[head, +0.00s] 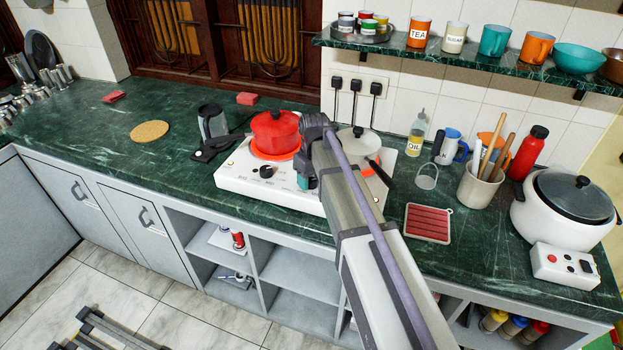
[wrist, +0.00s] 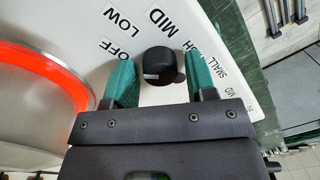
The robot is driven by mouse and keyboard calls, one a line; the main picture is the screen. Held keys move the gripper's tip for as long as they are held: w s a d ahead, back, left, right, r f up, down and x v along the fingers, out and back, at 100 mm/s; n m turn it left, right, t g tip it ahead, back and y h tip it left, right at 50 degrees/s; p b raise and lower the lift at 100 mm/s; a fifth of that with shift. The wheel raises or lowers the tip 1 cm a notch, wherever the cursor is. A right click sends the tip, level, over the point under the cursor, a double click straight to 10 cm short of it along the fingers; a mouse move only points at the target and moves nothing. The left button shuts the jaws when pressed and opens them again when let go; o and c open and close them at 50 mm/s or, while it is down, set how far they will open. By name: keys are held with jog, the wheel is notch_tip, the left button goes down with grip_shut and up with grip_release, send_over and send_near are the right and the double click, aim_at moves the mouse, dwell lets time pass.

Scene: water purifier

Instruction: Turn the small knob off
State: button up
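A black round knob (wrist: 160,66) on the white stove panel shows in the wrist view. Contact there is unclear. Printed words around it read OFF, LOW and MID, with "SMALL" further right. In the head view my gripper (head: 304,180) is at the front of the white stove (head: 240,185), hiding this knob. Another black knob (head: 266,171) shows to its left.
A red pot (head: 275,131) stands on a glowing burner, and a lidded pan (head: 356,144) stands behind my arm. A glowing red ring (wrist: 75,75) lies left of the fingers. A dark red mat (head: 428,222) lies right of the stove on the green counter (head: 95,140).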

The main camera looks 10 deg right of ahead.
aim_at(313, 179)
jog(key=shift+o, duration=0.6)
jog(key=shift+r, duration=0.1)
notch_tip(313, 179, up, 11)
jog(key=p, duration=1.1)
jog(key=shift+d, duration=0.25)
jog(key=shift+w+f, duration=0.1)
jog(key=shift+f, duration=0.1)
jog(key=s+m, duration=0.4)
jog(key=s, duration=1.7)
jog(key=shift+s+a+m+h, duration=0.2)
jog(key=shift+a+m+h, duration=0.1)
